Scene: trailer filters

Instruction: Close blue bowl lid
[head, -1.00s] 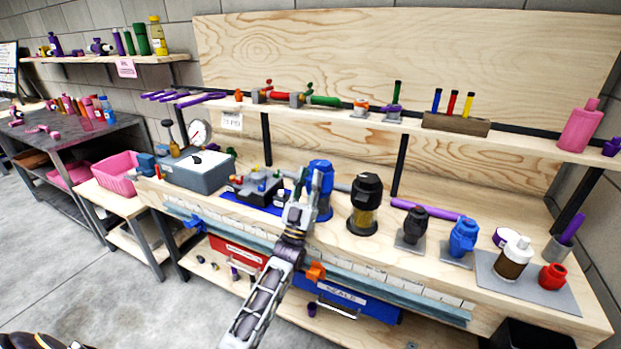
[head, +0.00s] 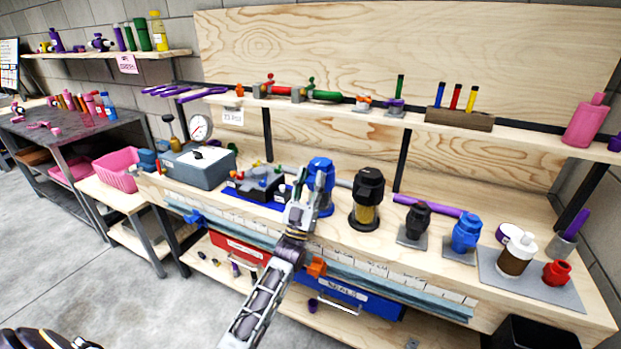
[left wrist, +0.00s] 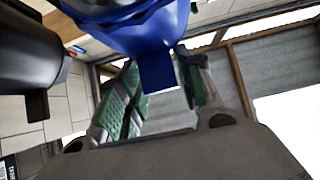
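The blue bowl (head: 322,171) is a blue filter housing with a blue top, standing on the wooden bench behind my left gripper. My left gripper (head: 309,187) is upright in front of it and hides part of its left side. In the left wrist view the blue housing (left wrist: 135,35) fills the top, with a square blue tab (left wrist: 158,73) hanging between my left gripper's (left wrist: 157,72) green-padded fingers. The fingers are apart, close to the tab's sides; I cannot tell whether they touch it. My right gripper is not in view.
A black filter housing (head: 367,200) stands just right of the blue one. Smaller black (head: 414,222) and blue (head: 465,234) housings stand farther right. A grey box with a gauge (head: 199,164) is to the left. A shelf (head: 350,113) runs above the bench.

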